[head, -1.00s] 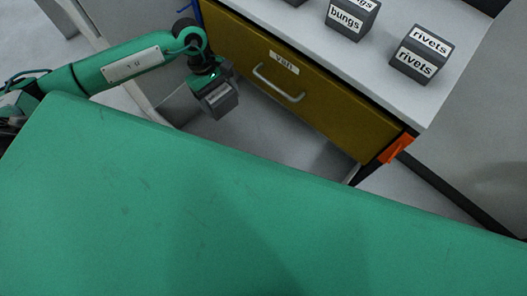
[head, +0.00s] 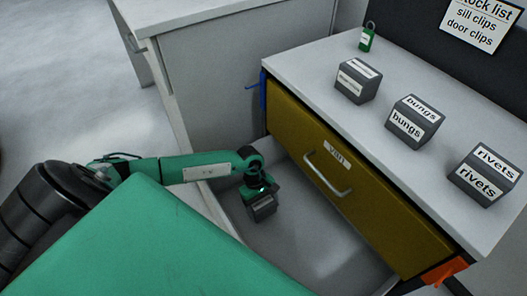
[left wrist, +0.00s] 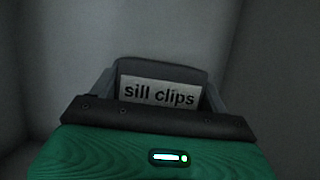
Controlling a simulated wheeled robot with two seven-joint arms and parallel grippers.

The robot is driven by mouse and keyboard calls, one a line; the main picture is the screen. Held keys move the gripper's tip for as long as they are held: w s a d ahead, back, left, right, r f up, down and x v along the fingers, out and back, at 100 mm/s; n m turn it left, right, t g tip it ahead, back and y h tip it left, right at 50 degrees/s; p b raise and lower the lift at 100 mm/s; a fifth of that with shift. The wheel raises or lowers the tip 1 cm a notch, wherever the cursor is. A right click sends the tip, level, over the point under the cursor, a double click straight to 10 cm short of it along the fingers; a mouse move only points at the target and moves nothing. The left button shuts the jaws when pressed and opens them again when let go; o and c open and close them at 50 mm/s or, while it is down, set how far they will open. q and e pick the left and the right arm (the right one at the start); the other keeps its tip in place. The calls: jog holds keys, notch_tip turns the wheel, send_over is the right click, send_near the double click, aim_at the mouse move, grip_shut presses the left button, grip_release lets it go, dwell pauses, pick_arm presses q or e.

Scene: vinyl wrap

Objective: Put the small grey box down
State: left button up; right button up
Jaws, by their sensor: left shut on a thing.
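My left gripper (head: 260,194) is shut on a small grey box (head: 264,209) with a white label. In the left wrist view the box (left wrist: 162,90) shows between the fingers, and its label reads "sill clips". In the head view the gripper points down and holds the box in front of the left end of the yellow drawer (head: 377,200), over a grey recessed area (head: 310,240) that looks like an open lower drawer. I cannot tell whether the box touches its bottom. My right gripper is not in view.
The cabinet top (head: 312,62) carries a bungs box (head: 413,122), a rivets box (head: 485,175), another grey box (head: 357,81) and a green padlock (head: 367,37). A stock list sign (head: 482,25) stands behind. An orange tag (head: 444,271) is at the drawer's right end.

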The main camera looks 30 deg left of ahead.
pick_arm(q)
notch_tip(320, 180, down, 4)
jog(key=shift+r, duration=0.2)
jog(key=shift+f, duration=0.3)
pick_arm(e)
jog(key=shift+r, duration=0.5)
pick_arm(q)
jog(key=shift+f+b, duration=0.1)
jog(key=shift+b, duration=0.2)
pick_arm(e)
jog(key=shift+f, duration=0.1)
pick_arm(q)
jog(key=o, duration=1.1)
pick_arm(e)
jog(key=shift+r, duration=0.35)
